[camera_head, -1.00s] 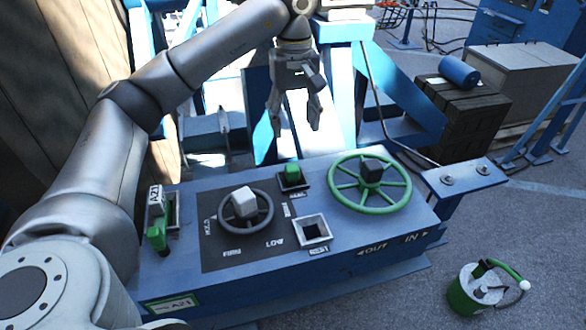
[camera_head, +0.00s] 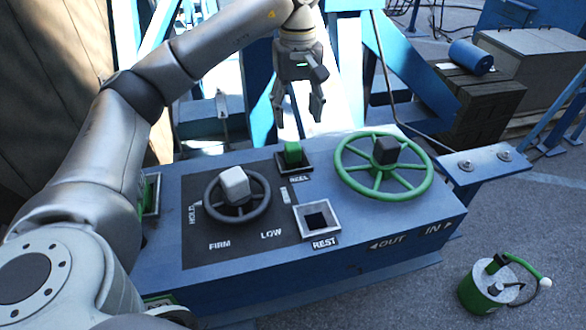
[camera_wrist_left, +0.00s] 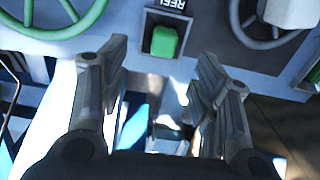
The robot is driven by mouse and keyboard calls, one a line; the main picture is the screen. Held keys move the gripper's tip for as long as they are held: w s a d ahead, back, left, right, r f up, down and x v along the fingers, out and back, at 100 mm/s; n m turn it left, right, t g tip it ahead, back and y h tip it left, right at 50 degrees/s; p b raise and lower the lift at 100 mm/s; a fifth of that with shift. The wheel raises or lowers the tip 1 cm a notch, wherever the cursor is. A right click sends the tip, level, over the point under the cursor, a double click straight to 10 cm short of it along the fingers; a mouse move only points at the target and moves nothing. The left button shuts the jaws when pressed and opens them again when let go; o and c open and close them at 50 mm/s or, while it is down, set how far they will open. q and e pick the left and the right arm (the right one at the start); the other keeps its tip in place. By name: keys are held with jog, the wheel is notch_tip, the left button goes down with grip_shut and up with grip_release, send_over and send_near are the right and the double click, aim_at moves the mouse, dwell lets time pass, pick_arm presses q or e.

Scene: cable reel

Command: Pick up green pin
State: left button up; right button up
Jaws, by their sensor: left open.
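The green pin (camera_head: 292,152) stands in a dark square socket labelled REEL on the blue control box (camera_head: 350,226). In the left wrist view the green pin (camera_wrist_left: 163,41) shows at the top, beyond the fingertips and between their lines. My left gripper (camera_head: 297,115) hangs above and behind the pin, fingers pointing down. It is open and empty, with its two fingers apart in the wrist view (camera_wrist_left: 161,62). It does not touch the pin. My right gripper is not in view.
A grey handwheel (camera_head: 237,203) with a white knob and a green handwheel (camera_head: 384,176) with a dark knob flank the pin. An empty square socket labelled REST (camera_head: 317,219) lies in front. A green-and-white canister (camera_head: 487,286) stands on the ground at right.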

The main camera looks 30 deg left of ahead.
aim_at(293, 145)
pick_arm(q)
notch_tip(293, 145, down, 5)
jog(key=shift+s+f+p, duration=0.1)
jog(key=shift+p, duration=0.4)
jog(key=shift+a+f+p, duration=0.2)
jog(key=shift+f+p, duration=0.3)
jog(key=shift+f, duration=0.1)
jog(key=f, duration=0.1)
jog(key=f+p, duration=0.1)
jog(key=f, duration=0.1)
jog(key=shift+s+a+f+p, duration=0.1)
jog(key=shift+a+f+p, duration=0.15)
jog(key=shift+p, duration=0.1)
jog(key=shift+f, duration=0.35)
grip_shut()
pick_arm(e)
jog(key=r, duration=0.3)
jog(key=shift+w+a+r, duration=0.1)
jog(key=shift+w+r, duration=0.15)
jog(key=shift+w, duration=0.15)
